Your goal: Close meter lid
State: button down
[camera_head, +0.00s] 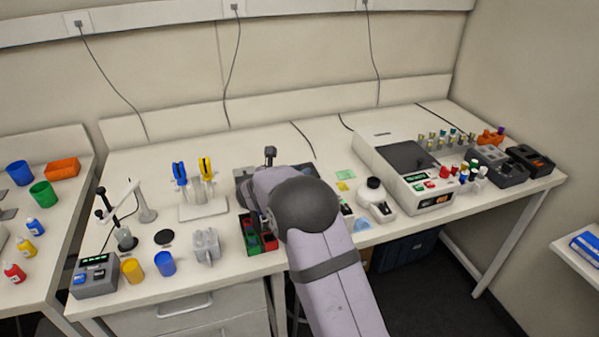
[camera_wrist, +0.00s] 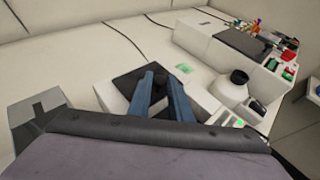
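What looks like the meter, a pale box (camera_wrist: 108,94) with a dark square on top, lies under my gripper in the wrist view. A small green display (camera_wrist: 239,123) shows to its right, near the front; I cannot tell if it belongs to the same box. I cannot make out a lid for sure, nor its angle. My gripper (camera_wrist: 161,73) has two blue fingers reaching over the dark square, with a gap between their tips. A dark patch shows in the gap; nothing is clearly held. In the head view my arm hides the gripper and most of the box.
A white flask-like item with a black cap (camera_wrist: 238,77) stands to the right, before a large instrument (camera_head: 400,165). A grey block (camera_wrist: 38,118) is at the left. A red and green rack (camera_head: 256,236) and a pipette stand (camera_head: 203,209) are left of my arm.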

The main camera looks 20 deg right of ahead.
jog(key=shift+s+f+b, duration=0.1)
jog(key=shift+s+b, duration=0.25)
jog(key=shift+s, duration=0.05)
jog(key=s+b, duration=0.3)
jog(key=s, duration=0.4)
jog(key=shift+s+b, duration=0.15)
jog(key=shift+b, duration=0.25)
jog(key=shift+s, duration=0.1)
jog(key=c, duration=2)
grip_release()
jog(key=o, duration=0.3)
jog(key=shift+s, duration=0.25)
jog(key=shift+o, duration=0.2)
jog(key=shift+w, duration=0.15)
jog(key=shift+a, duration=0.1)
